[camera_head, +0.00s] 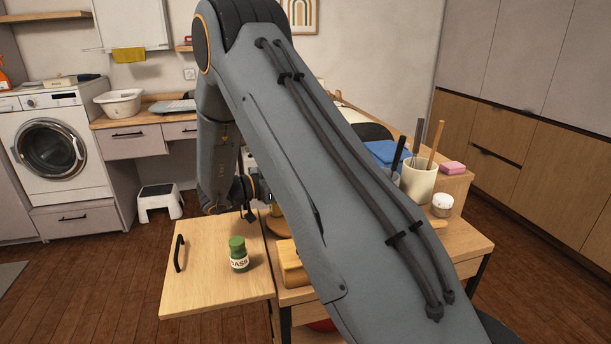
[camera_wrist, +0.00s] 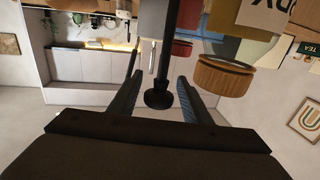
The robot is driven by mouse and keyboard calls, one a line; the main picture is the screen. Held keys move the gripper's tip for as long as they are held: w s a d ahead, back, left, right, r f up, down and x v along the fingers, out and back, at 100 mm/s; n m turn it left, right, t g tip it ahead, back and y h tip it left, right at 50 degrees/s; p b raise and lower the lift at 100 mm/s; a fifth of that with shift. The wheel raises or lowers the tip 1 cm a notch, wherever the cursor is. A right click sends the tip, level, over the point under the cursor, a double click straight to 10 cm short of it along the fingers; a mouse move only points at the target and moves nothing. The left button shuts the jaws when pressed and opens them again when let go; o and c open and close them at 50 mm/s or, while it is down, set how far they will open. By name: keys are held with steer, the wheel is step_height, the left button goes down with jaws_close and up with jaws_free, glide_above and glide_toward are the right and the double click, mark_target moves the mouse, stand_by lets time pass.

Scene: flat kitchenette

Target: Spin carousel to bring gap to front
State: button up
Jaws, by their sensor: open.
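The carousel is mostly hidden behind my arm in the head view. In the upside-down wrist view, I see a dark post with a round black knob (camera_wrist: 158,98), which I take to be the carousel's centre post. Jars stand around it, one with a wooden lid (camera_wrist: 222,77) and a red one (camera_wrist: 181,50). My gripper (camera_wrist: 158,92) is open, its two fingers on either side of the knob in the picture; I cannot tell whether they touch it. The gap is not clearly visible.
A wooden block-like item (camera_head: 293,265) lies beside the flap. On the right are a cream utensil crock (camera_head: 418,182), a small white jar (camera_head: 442,205), a pink sponge (camera_head: 453,167) and a blue cloth (camera_head: 387,152). A white step stool (camera_head: 160,202) stands on the floor behind.

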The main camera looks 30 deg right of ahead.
steer(key=a+b, duration=0.2)
steer(key=a, duration=0.5)
steer(key=shift+w+a, duration=0.25)
steer(key=shift+a, duration=0.1)
